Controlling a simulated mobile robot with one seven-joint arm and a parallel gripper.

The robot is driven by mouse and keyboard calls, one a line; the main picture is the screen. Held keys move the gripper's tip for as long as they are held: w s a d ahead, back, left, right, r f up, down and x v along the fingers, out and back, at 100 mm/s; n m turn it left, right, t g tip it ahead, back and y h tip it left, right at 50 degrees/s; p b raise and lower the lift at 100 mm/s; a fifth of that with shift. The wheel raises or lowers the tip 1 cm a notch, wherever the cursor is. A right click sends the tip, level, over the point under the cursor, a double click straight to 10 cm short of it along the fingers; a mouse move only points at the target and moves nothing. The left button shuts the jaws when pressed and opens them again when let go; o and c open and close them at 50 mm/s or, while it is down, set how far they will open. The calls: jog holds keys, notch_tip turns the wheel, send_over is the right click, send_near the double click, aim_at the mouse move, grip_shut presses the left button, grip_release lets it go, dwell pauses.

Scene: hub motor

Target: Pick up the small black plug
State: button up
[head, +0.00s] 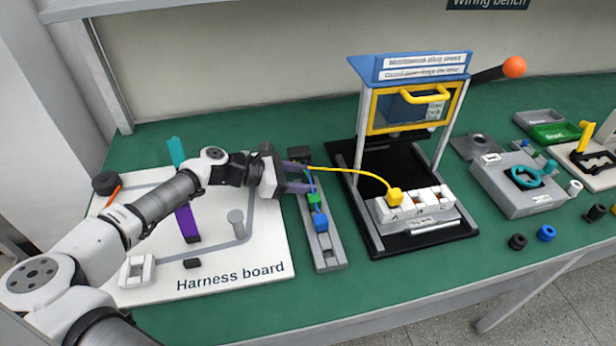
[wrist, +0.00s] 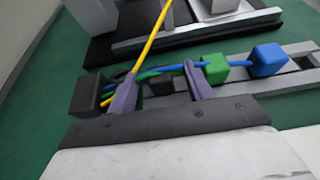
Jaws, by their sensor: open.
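My gripper (head: 308,177) is open over the far part of the grey rail (head: 325,250). In the wrist view my gripper (wrist: 158,82) has its two purple fingers apart, with a small black piece (wrist: 160,88) low between them, perhaps the black plug. Green and blue wires also cross there, so I cannot tell whether the fingers touch anything. A larger black block (wrist: 87,95) sits left of the fingers, at the rail's far end (head: 299,153). Another small black block (head: 192,263) lies on the harness board.
Green plug (wrist: 214,68) and blue plug (wrist: 268,60) sit along the rail. A yellow wire (head: 350,172) runs from the rail to a yellow plug (head: 394,195) on the white block in the press (head: 410,100). The harness board (head: 250,255) lies left of the rail.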

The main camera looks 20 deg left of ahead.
jog(key=shift+w+d+f, duration=0.25)
jog(key=shift+w+d, duration=0.05)
jog(key=shift+d, duration=0.15)
jog(key=c, duration=1.1)
jog(key=shift+o, duration=0.2)
